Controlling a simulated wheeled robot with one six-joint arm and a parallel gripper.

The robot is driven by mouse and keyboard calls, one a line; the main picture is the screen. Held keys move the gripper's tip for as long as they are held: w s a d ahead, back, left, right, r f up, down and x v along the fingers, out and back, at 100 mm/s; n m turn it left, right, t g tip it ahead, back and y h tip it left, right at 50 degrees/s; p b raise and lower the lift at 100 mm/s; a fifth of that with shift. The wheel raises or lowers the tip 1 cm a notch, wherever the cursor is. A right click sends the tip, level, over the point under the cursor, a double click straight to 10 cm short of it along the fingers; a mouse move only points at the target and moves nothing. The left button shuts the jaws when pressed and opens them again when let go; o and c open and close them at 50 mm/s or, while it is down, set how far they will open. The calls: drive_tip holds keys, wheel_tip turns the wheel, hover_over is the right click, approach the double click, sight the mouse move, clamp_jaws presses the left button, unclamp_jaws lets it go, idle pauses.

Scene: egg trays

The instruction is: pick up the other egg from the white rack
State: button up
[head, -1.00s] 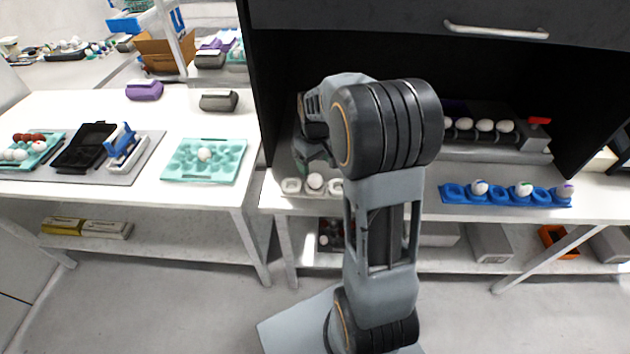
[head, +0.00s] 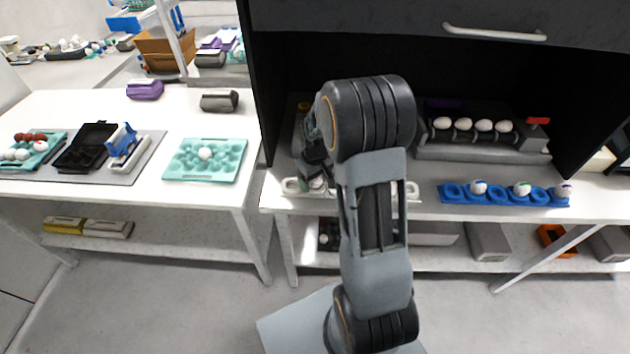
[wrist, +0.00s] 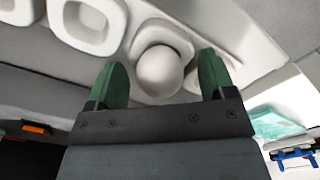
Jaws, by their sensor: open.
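The white rack (head: 291,187) lies along the front of the cabinet shelf in the head view, partly hidden by my arm. In the wrist view, the rack (wrist: 92,22) runs across the top with several cups. A white egg (wrist: 159,72) sits in one cup there. My gripper (wrist: 166,85) is open, with its green fingers on either side of the egg. I cannot tell whether the fingers touch it. In the head view my gripper (head: 312,180) is at the rack's left part and covers most of the egg.
A blue rack (head: 505,194) with several marked eggs lies to the right on the same shelf. Behind it a roller unit (head: 482,150) holds a row of white eggs. A teal tray (head: 205,173) with a white egg is on the left table. The cabinet's side panel stands left of my gripper.

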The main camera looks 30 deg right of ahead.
drive_tip(key=c, duration=0.7)
drive_tip(key=shift+o, duration=0.2)
drive_tip(key=shift+r, duration=0.1)
